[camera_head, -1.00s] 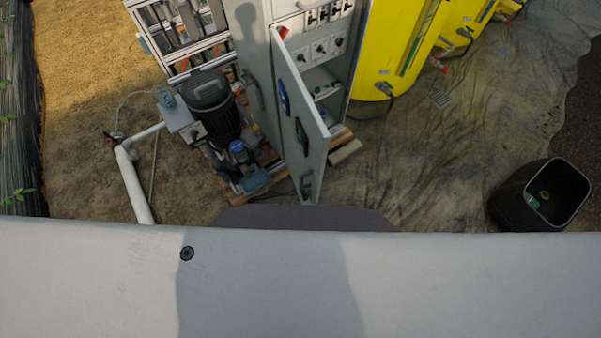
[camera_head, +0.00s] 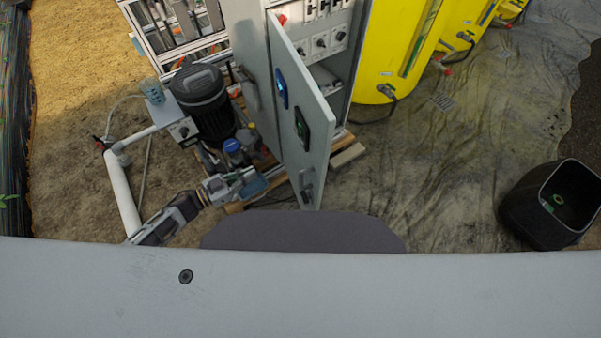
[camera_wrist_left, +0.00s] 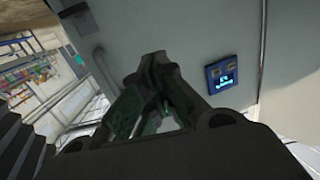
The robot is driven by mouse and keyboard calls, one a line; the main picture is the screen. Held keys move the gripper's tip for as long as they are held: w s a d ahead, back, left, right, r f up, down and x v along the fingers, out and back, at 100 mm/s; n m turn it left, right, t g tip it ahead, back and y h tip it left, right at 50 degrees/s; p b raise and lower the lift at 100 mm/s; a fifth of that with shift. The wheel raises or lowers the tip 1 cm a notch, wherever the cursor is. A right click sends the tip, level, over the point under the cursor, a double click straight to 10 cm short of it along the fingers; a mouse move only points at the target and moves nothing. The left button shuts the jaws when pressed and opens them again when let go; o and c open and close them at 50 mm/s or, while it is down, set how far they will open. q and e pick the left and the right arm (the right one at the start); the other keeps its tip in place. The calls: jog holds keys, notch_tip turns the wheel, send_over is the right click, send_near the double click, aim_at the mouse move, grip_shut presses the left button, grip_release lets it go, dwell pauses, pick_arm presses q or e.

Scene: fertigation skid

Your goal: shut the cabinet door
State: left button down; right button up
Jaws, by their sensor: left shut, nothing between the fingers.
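The grey cabinet door (camera_head: 299,140) stands open in the head view, swung out from the grey cabinet (camera_head: 248,62). Its outer face carries a blue display, a green-lit display and a dark handle (camera_head: 307,186) low near the free edge. My left gripper (camera_head: 254,183) is shut and empty, on the outer side of the door, left of the handle. In the left wrist view, the closed fingers (camera_wrist_left: 163,65) point at a grey panel with a blue display (camera_wrist_left: 222,73). I cannot tell whether they touch it. My right gripper is not in view.
A dark pump motor (camera_head: 200,95) and white pipe (camera_head: 122,190) stand left of the door, near my left arm. Yellow tanks (camera_head: 400,45) stand behind right. A black bin (camera_head: 545,215) is at far right.

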aim_at(309, 166)
pick_arm(q)
jog(key=s+d+r+m+g+h+b, duration=0.1)
jog(key=s+d+r+m+g+h, duration=0.1)
jog(key=s+d+r+g, duration=0.1)
jog(key=shift+s+d+r+g+h, duration=0.2)
jog(key=shift+s+d+g+h, duration=0.1)
jog(key=shift+s+d, duration=0.35)
jog(key=shift+d, duration=0.1)
jog(key=shift+b+x, duration=0.3)
jog(key=shift+x, duration=6.5)
jog(key=shift+w, duration=0.1)
jog(key=shift+d, duration=0.1)
